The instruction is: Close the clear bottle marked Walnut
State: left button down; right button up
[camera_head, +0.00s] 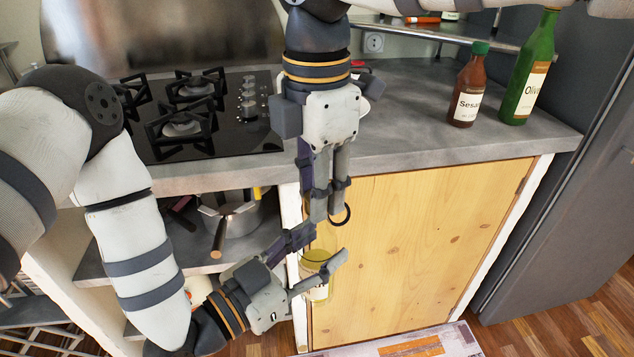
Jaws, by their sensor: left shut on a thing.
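The clear bottle (317,266), with a yellowish tint and a pale label, is held in front of the counter's wooden door. Its label is too small and covered to read. My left gripper (325,268) is shut on it from the left, with fingers across its body. My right gripper (328,213) points down just above the bottle, its two fingers close together. I cannot tell whether a cap is between them. No separate cap shows.
A brown bottle with a green cap (469,88) and a green bottle (528,75) stand on the counter (420,130) at right. A gas hob (195,110) is at left. A pot (232,215) sits on the shelf below. A dark ring handle (347,217) is beside my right fingertips.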

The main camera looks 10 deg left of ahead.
grip_shut()
jog(key=m, duration=0.8)
jog(key=shift+d+m, duration=0.1)
jog(key=shift+m, duration=0.3)
jog(key=m, duration=0.3)
jog(key=shift+m, duration=0.4)
jog(key=m, duration=0.5)
jog(key=o, duration=0.7)
grip_release()
jog(key=shift+o, duration=0.2)
